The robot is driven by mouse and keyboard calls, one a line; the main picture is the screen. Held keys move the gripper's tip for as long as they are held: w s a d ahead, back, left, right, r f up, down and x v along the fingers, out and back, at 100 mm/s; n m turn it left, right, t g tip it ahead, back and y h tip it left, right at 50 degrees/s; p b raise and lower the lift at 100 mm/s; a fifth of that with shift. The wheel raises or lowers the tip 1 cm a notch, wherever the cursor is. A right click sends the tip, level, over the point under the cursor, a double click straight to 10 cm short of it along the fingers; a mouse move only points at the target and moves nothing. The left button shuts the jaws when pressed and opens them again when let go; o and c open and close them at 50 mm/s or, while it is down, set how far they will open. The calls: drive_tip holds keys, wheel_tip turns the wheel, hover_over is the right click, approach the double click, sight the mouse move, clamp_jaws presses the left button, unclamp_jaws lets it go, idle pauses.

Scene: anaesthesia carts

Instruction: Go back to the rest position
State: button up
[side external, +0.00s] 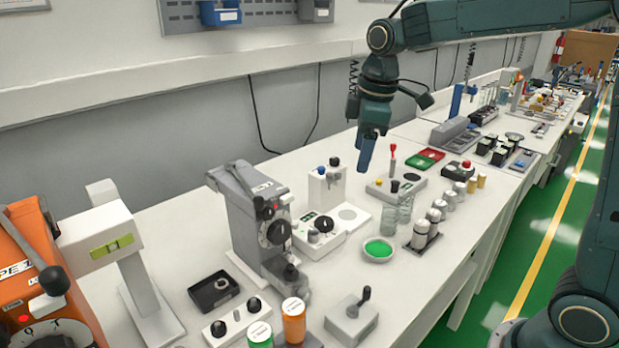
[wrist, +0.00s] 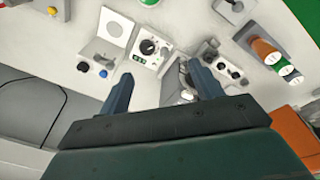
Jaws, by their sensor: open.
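My gripper (side external: 367,150) hangs above the back part of the white bench in the side view, fingers pointing down, touching nothing. In the wrist view my gripper (wrist: 163,92) shows two dark fingers set wide apart with nothing between them. Beneath and beyond the fingers lie a white unit with a black dial (wrist: 148,47) and a white block with a blue and a black knob (wrist: 92,62). In the side view that block (side external: 326,190) stands left of and below my gripper.
A grey machine (side external: 250,220) stands upright on the bench. A green-filled dish (side external: 378,249), glass jars (side external: 390,220) and white-capped cylinders (side external: 432,222) stand to the right. Orange and green canisters (side external: 293,320) are at the front. The space around my gripper is clear; the wall is behind.

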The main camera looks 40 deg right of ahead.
drive_tip(key=s+a+m+t, duration=0.1)
drive_tip(key=s+m+t, duration=0.2)
drive_tip(key=s, duration=2)
drive_tip(key=m, duration=0.5)
drive_tip(key=shift+a+f+t, duration=0.15)
drive_tip(key=shift+f+t, duration=0.15)
drive_tip(key=shift+t, duration=0.1)
